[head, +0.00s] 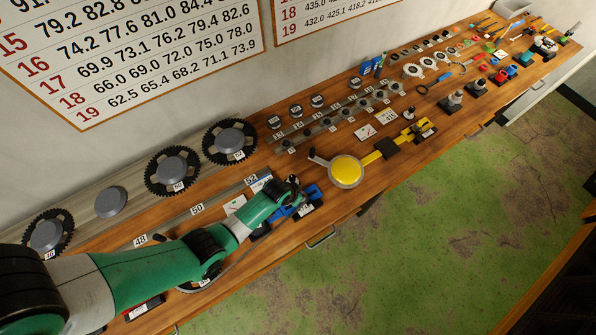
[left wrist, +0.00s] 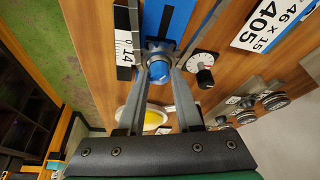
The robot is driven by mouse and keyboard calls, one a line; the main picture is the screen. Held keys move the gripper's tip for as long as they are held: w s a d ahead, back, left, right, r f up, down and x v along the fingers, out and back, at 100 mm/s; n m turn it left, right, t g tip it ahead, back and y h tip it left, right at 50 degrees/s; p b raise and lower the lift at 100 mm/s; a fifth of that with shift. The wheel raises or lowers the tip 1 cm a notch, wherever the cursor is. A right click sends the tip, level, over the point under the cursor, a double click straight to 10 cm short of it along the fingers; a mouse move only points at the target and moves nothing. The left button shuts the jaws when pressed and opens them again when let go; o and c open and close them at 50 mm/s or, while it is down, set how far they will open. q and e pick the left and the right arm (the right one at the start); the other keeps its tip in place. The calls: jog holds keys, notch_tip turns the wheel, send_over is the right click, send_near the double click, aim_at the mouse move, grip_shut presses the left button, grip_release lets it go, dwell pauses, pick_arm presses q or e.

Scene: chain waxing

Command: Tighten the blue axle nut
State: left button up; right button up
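The blue axle nut (left wrist: 159,73) shows in the left wrist view at the end of a blue-and-grey fixture (left wrist: 168,22). My left gripper (left wrist: 160,72) has one finger on each side of the nut, with the tips close to it. I cannot tell whether both tips press on it. In the head view my left gripper (head: 294,188) is at the blue fixture (head: 312,193) near the table's front edge. The nut is hidden there by the gripper and arm. My right gripper is in neither view.
A small dial with a black knob (left wrist: 205,75) is close to the right finger. A label strip marked 0.14 (left wrist: 124,45) lies left. The yellow round-headed tool (head: 346,170) sits beyond the fixture. Black chainrings (head: 230,141) stand along the wall.

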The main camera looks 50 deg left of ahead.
pick_arm(q)
grip_shut()
